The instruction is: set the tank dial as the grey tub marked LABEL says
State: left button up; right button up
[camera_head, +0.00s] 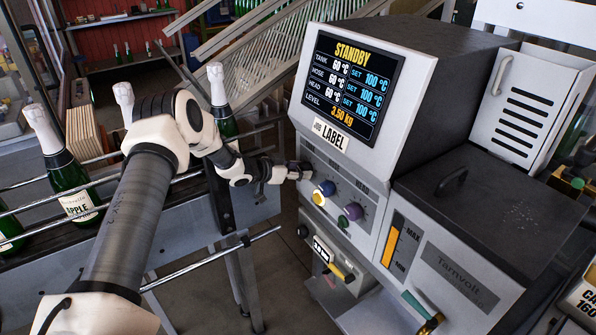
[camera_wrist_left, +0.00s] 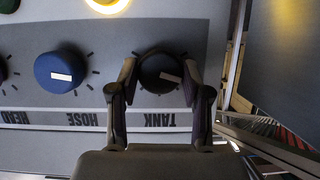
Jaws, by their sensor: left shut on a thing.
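My left gripper (camera_head: 298,171) is shut on the black tank dial (camera_wrist_left: 161,73), one finger on each side. In the left wrist view TANK is printed upside down beside the dial, and its white mark points right and slightly down. The gripper (camera_wrist_left: 160,88) hides most of the dial in the head view. The screen (camera_head: 352,85) reads STANDBY, with tank 60 °C and set 100 °C. I make out no separate grey tub marked LABEL. My right gripper is not in view.
The blue hose dial (camera_head: 327,187) and purple head dial (camera_head: 353,211) are close beside the tank dial. A yellow button (camera_head: 318,198) and green button (camera_head: 343,221) are below. Foil-topped bottles (camera_head: 70,175) stand on the railed conveyor at left, near my arm.

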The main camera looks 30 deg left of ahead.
pick_arm(q)
jog(key=shift+d+m+t+y+b, duration=0.1)
jog(key=shift+m+t+y+b, duration=0.4)
jog(key=shift+m+b, duration=0.5)
jog(key=shift+d+m+t+y+b, duration=0.1)
jog(key=shift+m+t+y+b, duration=0.2)
jog(key=shift+m+y+b, duration=0.7)
jog(key=shift+w, duration=0.1)
jog(key=o, duration=1)
jog(key=shift+m, duration=0.3)
jog(key=shift+c, duration=0.2)
jog(key=shift+o, duration=1)
jog(key=shift+w, duration=0.1)
jog(key=v, duration=1.1)
jog(key=shift+s, duration=0.35)
